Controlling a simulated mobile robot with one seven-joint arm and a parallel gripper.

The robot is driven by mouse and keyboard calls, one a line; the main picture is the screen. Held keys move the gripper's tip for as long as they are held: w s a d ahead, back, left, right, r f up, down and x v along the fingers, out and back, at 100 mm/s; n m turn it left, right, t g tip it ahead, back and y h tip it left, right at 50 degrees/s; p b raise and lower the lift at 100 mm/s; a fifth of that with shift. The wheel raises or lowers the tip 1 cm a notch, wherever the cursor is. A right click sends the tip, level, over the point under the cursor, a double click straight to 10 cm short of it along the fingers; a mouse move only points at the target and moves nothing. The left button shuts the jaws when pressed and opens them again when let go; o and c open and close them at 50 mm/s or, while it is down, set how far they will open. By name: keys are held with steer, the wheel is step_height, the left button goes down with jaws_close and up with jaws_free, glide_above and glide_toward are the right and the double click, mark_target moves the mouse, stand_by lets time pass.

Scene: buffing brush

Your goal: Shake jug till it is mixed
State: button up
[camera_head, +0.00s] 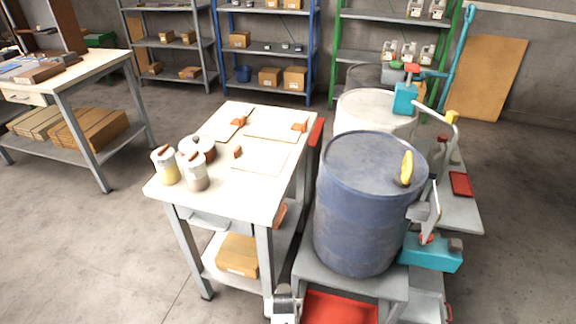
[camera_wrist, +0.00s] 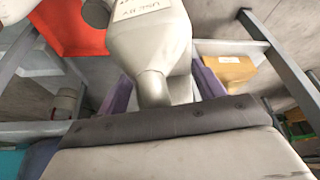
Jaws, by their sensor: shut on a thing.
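The jug (camera_wrist: 150,45) is a grey-white container with a printed label, whose lettering appears upside down in the wrist view. Its narrow neck lies between the two purple fingers of my gripper (camera_wrist: 165,88), which is shut on it. The jug's far end runs out of the top of the wrist view. In the head view, a small pale shape (camera_head: 284,305) shows at the bottom edge, in front of the workbench; I cannot tell which part is jug and which is gripper. The jug's contents are not visible.
A red tray (camera_head: 340,308) lies below the drum. A cardboard box (camera_head: 238,255) sits on the bench's lower shelf. Floor at left is clear.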

steer(key=a, duration=0.3)
steer(key=shift+a+r, duration=0.1)
steer(key=shift+a, duration=0.2)
steer(key=shift+d+p, duration=0.6)
steer(key=shift+d, duration=1.8)
steer(key=shift+a, duration=2.4)
steer(key=shift+d+p, duration=0.6)
steer(key=shift+d, duration=1.85)
